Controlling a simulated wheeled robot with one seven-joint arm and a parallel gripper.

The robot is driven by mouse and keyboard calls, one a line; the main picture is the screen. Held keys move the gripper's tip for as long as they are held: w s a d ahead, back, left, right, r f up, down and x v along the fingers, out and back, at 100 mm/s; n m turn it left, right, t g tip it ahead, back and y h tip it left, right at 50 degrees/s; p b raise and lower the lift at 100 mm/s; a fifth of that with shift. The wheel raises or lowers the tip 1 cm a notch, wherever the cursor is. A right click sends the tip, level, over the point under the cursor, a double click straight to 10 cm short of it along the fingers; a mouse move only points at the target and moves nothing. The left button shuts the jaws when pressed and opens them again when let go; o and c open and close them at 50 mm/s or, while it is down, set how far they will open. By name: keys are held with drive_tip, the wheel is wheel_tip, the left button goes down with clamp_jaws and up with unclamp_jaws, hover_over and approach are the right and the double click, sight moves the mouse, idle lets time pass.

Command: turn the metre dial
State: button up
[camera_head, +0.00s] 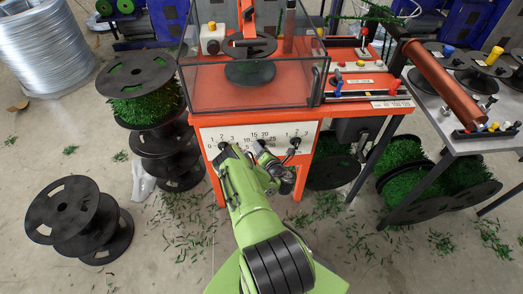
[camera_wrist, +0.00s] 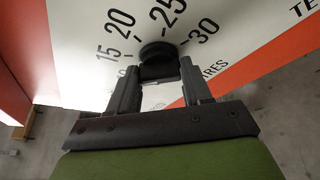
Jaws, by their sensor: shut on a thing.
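The metre dial is a round black knob (camera_wrist: 156,50) on the white panel, ringed by the numbers 15, 20, 25 and 30 in the wrist view. Part of the word METRES shows beside it. My gripper (camera_wrist: 158,72) has one finger on each side of the knob's lower part and is shut on it. In the head view my gripper (camera_head: 268,160) is at the middle of the white front panel (camera_head: 240,134), and it hides most of the dial there.
The orange machine (camera_head: 352,120) has a clear-sided box (camera_head: 250,95) on top. Spools (camera_head: 68,212) stand on the floor at left. A grey table (camera_head: 450,125) stands at right. Green clippings litter the floor.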

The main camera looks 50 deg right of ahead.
drive_tip(key=m+t+b, duration=0.1)
drive_tip(key=m, duration=0.2)
drive_tip(key=m+t+h+b, duration=0.1)
drive_tip(key=m+t, duration=0.1)
drive_tip(key=m, duration=0.2)
drive_tip(key=m+t+b, duration=0.1)
drive_tip(key=m+b, duration=0.1)
drive_tip(key=m, duration=0.2)
drive_tip(key=shift+s+f, duration=0.1)
drive_tip(key=shift+f, duration=0.3)
idle(0.4)
drive_tip(key=o, duration=1.1)
drive_tip(key=shift+c, duration=0.2)
